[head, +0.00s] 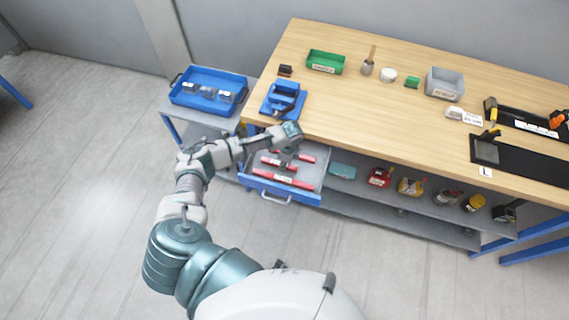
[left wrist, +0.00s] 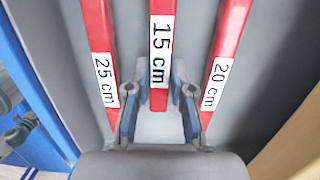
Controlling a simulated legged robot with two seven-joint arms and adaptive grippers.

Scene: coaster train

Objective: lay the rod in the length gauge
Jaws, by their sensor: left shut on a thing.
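Three red rods with white length labels lie side by side in the open drawer (head: 322,172). The left wrist view shows the 25 cm rod (left wrist: 97,40) on the left, the 15 cm rod (left wrist: 160,75) in the middle and the 20 cm rod (left wrist: 232,30) on the right. My left gripper (head: 288,154) is down in the drawer. Its fingers (left wrist: 159,108) are shut on the end of the 15 cm rod. Whether that rod is lifted off the drawer floor, I cannot tell. A blue fixture (head: 283,101) stands on the bench above the drawer; I cannot tell whether it is the length gauge.
The wooden bench (head: 350,115) has clear room in the middle. A blue tray (head: 208,90) is on a side cart. Tools fill the lower shelf.

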